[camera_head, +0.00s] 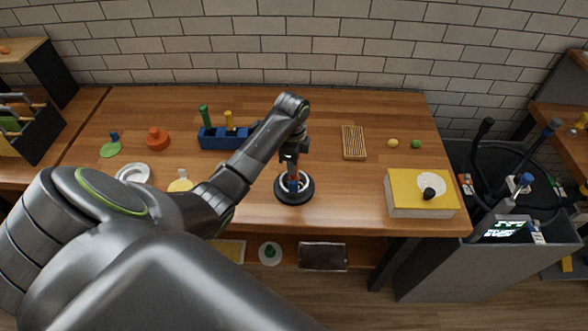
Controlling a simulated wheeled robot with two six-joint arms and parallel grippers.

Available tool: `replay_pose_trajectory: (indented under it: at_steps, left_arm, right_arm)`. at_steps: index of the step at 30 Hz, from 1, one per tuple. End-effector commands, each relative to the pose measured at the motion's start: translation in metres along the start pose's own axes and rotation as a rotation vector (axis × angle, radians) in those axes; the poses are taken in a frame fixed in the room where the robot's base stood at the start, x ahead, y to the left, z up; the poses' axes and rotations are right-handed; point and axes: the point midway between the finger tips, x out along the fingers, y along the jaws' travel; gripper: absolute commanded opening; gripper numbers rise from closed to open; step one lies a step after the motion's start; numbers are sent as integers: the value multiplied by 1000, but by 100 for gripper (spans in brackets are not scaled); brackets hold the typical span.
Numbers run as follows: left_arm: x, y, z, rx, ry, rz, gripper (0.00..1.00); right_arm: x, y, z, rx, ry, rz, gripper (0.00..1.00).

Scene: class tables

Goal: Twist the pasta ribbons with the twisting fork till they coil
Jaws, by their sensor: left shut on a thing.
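My left gripper (293,178) points straight down over a round black dish (281,194) at the middle of the table. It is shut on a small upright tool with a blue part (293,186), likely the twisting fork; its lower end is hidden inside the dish. A pale ring shows inside the dish around the tool. I cannot make out separate pasta ribbons or whether they are coiled. My right gripper is not in view.
A blue holder (212,141) with green and yellow handles stands behind my left arm. A slatted wooden rack (354,142) lies to the right. A yellow box (410,200) with a white dish on top stands at the front right. A grey bin (480,268) flanks the table.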

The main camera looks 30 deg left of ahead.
Motion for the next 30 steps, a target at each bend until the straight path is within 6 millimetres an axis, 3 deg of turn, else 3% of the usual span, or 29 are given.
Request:
replay_pose_trajectory:
  at_steps: [16,24,30]
  left_arm:
    - [-1,0,0,7,1,0,0]
    - [-2,-1,-1,236,1,0,0]
    - [-2,-2,-1,301,1,0,0]
  right_arm:
    - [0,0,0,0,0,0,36]
    - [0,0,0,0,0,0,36]
    - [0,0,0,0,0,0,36]
